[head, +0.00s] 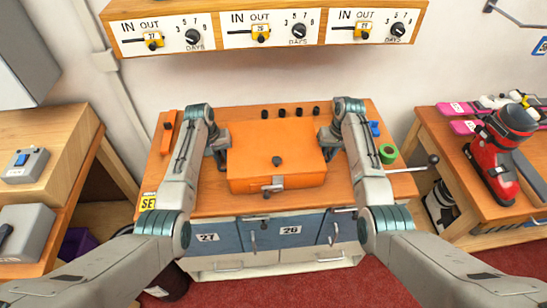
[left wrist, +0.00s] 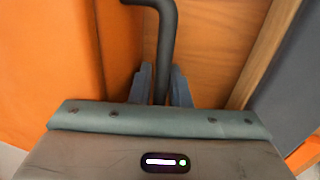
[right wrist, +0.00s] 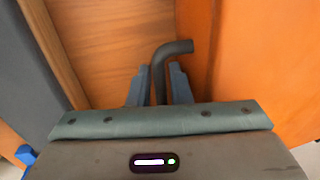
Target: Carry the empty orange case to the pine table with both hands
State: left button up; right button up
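The orange case (head: 262,140) sits closed on the wooden bench (head: 345,115), with a latch on its front; its inside is hidden. My left gripper (head: 221,146) is at its left side, and in the left wrist view the fingers (left wrist: 163,88) are shut on a dark bent handle (left wrist: 166,25) beside the case wall (left wrist: 50,60). My right gripper (head: 327,143) is at its right side, and in the right wrist view the fingers (right wrist: 159,88) are shut on the other dark handle (right wrist: 175,48). I cannot tell which side table is the pine table.
A wooden table at the left (head: 85,130) carries grey boxes. A table at the right (head: 450,130) holds a red boot (head: 490,150) and skis. Green tape (head: 388,153) lies right of my right arm. Dial panels (head: 260,28) hang above; drawers (head: 265,235) are below.

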pick_arm(q)
jog(key=shift+s, duration=0.1)
grip_shut()
pick_arm(e)
jog(key=shift+s, duration=0.1)
grip_shut()
pick_arm(q)
jog(key=shift+r, duration=0.15)
pick_arm(e)
jog(key=shift+r, duration=0.15)
dwell(0.6)
